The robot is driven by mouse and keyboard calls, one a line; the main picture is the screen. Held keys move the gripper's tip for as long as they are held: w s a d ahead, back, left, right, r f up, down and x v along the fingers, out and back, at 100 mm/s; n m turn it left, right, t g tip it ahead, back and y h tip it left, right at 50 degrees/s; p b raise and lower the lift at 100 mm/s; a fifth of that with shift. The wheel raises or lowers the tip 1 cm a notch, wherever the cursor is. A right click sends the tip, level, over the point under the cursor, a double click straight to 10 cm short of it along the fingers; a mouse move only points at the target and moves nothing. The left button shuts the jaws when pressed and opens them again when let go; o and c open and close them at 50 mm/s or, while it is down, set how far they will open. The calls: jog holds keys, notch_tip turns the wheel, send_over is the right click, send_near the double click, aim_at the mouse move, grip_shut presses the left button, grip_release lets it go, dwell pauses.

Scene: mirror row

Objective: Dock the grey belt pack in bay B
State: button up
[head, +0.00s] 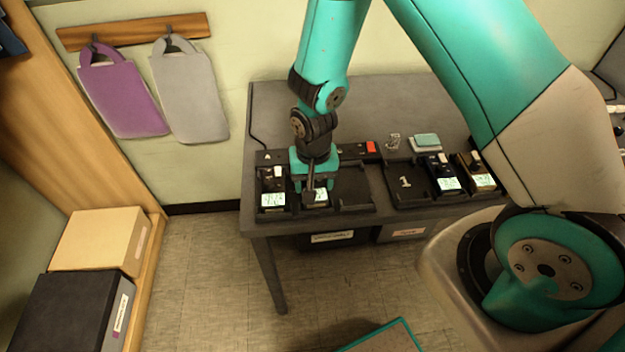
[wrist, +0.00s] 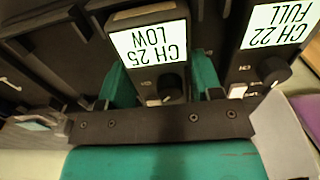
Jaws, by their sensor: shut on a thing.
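My gripper (head: 315,186) is shut on a dark pack (head: 319,197) with a lit screen, at the middle bay of the left dock (head: 355,192). In the wrist view the held pack (wrist: 150,53) reads "CH 25 LOW" and stands between the teal fingers. Whether it is fully seated or just above the bay cannot be told. Another dark pack (head: 273,188) stands in the bay marked A to its left; in the wrist view this pack (wrist: 272,38) reads "CH 22 FULL". The bay to the right is empty. The middle bay's letter is hidden by my arm.
A second dock (head: 407,193) marked 1 stands to the right, with a black pack (head: 444,175) and a tan-sided pack (head: 479,171). A teal-topped block (head: 425,142) lies behind it on the grey table (head: 283,97). Boxes stand at the left.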

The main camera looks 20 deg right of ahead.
jog(key=shift+f, duration=0.15)
jog(key=o, duration=1.1)
notch_tip(320, 180, up, 18)
jog(key=shift+f+b, duration=0.25)
jog(key=shift+b, duration=0.15)
jog(key=s+a+r+n+y, duration=0.2)
jog(key=s+r+n, duration=0.3)
jog(key=s, duration=0.4)
jog(key=s+a+r+n+y, duration=0.2)
jog(key=s+r+n, duration=0.3)
jog(key=s+r, duration=0.2)
jog(key=shift+s+a+n, duration=0.35)
jog(key=shift+s+n, duration=0.05)
jog(key=shift+s, duration=0.8)
